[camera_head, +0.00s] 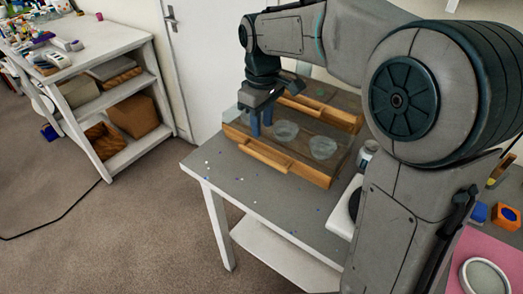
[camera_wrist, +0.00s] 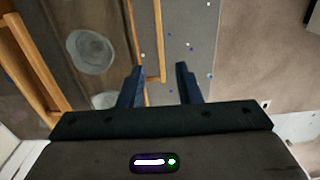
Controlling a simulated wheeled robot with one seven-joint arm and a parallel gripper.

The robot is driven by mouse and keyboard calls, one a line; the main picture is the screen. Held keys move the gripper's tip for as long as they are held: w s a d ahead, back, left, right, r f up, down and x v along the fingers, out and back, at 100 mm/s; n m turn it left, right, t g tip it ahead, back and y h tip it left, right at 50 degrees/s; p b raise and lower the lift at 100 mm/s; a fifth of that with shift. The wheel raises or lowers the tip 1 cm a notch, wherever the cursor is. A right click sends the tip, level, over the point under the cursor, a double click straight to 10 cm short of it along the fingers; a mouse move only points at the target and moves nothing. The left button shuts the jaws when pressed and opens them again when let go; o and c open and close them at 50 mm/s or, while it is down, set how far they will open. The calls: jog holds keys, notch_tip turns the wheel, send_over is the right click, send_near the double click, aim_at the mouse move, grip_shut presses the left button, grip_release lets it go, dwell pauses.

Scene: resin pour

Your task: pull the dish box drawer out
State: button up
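The wooden dish box (camera_head: 318,177) sits on the grey table, with a lighter wooden front and a protruding handle bar (camera_head: 264,157) on its near side. Two clear round dishes, one at the left (camera_head: 286,131) and one at the right (camera_head: 323,148), show behind that front. My gripper (camera_head: 262,134) points down over the front left part of the box. In the wrist view my gripper (camera_wrist: 159,68) is open, its two dark fingers apart. The handle bar (camera_wrist: 162,40) runs between them in the picture; I see no contact. How far the drawer is out is unclear.
The grey table (camera_head: 225,181) has small blue and white specks and free room in front of the box. A white object (camera_head: 343,222) and a small jar (camera_head: 367,154) stand right of the box. A white shelf (camera_head: 110,165) stands at the left, across open carpet.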

aim_at(262, 157)
notch_tip(262, 157, down, 10)
jog(key=shift+f, duration=0.1)
dwell(0.4)
